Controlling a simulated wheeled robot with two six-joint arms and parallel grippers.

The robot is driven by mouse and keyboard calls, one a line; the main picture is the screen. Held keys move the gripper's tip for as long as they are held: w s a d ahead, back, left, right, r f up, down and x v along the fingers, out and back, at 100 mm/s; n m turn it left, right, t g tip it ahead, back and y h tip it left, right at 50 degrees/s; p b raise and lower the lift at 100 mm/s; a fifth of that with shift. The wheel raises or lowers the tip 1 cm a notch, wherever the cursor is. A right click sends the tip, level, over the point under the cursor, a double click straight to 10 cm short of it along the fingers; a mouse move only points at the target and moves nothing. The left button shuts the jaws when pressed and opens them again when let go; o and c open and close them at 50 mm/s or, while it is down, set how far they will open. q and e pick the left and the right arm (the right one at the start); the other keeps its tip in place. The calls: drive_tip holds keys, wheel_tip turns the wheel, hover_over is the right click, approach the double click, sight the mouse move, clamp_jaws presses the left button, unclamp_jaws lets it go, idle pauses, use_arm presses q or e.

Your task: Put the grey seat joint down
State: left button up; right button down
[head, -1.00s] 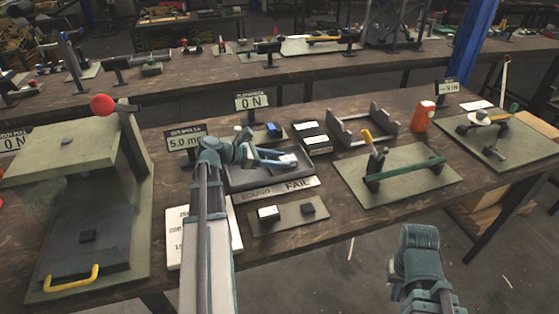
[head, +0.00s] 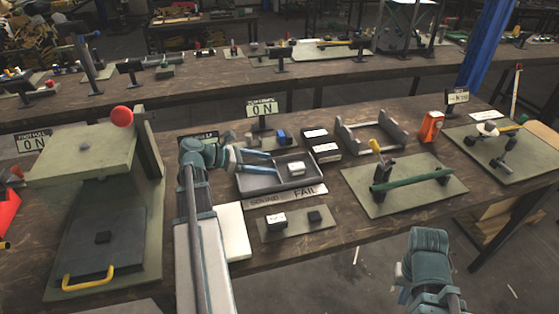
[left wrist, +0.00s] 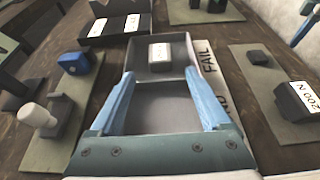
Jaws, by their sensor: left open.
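The seat joint (head: 296,168) is a small grey block with a white label on top. It lies in the shallow grey tray (head: 262,190), at the end beside the word FAIL. In the left wrist view the joint (left wrist: 160,56) sits on the tray floor, just beyond my fingertips and apart from them. My left gripper (head: 272,166) is open and empty over the tray; its two blue fingers (left wrist: 160,76) are spread wide. My right arm shows at the lower right of the head view, but its fingers are out of frame.
A plate with a white-labelled block (head: 277,220) and a dark block (head: 314,216) lies in front of the tray. A blue block (left wrist: 75,63) and black labelled boxes (head: 325,152) stand behind it. A press with a red ball (head: 122,116) stands at left.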

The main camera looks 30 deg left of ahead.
use_arm(q)
drive_tip(key=shift+p+v, duration=0.45)
drive_tip(key=shift+v, duration=1.45)
use_arm(e)
drive_tip(key=shift+r, duration=0.75)
